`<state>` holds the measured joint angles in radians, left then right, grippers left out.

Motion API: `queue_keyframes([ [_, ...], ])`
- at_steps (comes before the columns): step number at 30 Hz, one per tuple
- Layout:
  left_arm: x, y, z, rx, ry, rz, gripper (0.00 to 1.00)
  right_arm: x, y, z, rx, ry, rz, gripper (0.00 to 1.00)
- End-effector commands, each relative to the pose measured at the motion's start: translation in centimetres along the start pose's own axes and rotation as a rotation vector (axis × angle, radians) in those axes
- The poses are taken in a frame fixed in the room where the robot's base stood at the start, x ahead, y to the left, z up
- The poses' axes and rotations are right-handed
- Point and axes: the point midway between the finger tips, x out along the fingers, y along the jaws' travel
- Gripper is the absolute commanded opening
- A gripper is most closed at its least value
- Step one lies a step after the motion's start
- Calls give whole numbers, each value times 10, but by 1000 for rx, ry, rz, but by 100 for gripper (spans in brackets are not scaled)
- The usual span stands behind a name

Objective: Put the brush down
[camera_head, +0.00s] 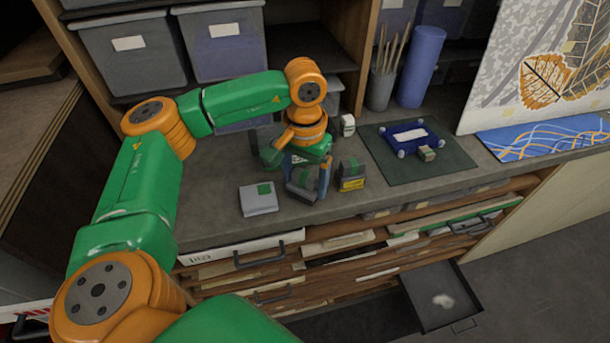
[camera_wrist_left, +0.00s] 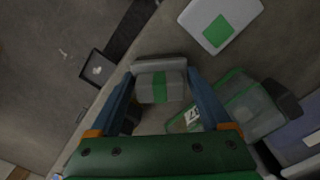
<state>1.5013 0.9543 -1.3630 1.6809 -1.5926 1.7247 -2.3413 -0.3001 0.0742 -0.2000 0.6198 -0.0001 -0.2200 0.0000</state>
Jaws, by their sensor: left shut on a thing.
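My left gripper (camera_head: 308,182), with blue fingers, is low over the worktop near its front edge. It is shut on a wide grey block with a green band, which I take to be the brush (camera_head: 301,187). In the left wrist view the brush (camera_wrist_left: 161,86) sits between the two fingertips (camera_wrist_left: 160,82), with a paler strip along its far edge. I cannot tell whether its underside touches the worktop (camera_head: 215,190). My right gripper is not in view.
A flat grey case (camera_head: 259,200) with a green square lies left of the gripper. A dark block with a yellow label (camera_head: 352,176) stands close on its right. A dark green mat (camera_head: 450,165) bears a blue frame (camera_head: 408,143). An open drawer (camera_head: 432,312) juts out below.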

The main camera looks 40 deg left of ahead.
Motion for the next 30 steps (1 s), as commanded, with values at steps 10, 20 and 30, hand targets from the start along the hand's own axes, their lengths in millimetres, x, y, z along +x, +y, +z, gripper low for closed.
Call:
queue_keyframes([
  [10, 2, 0, 0, 0, 0, 0, 100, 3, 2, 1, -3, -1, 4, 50],
  [20, -36, 1, -2, -1, 7, 2, 100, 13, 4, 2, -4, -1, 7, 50],
  [30, -118, 1, 0, 1, 2, 0, 100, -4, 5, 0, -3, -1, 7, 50],
])
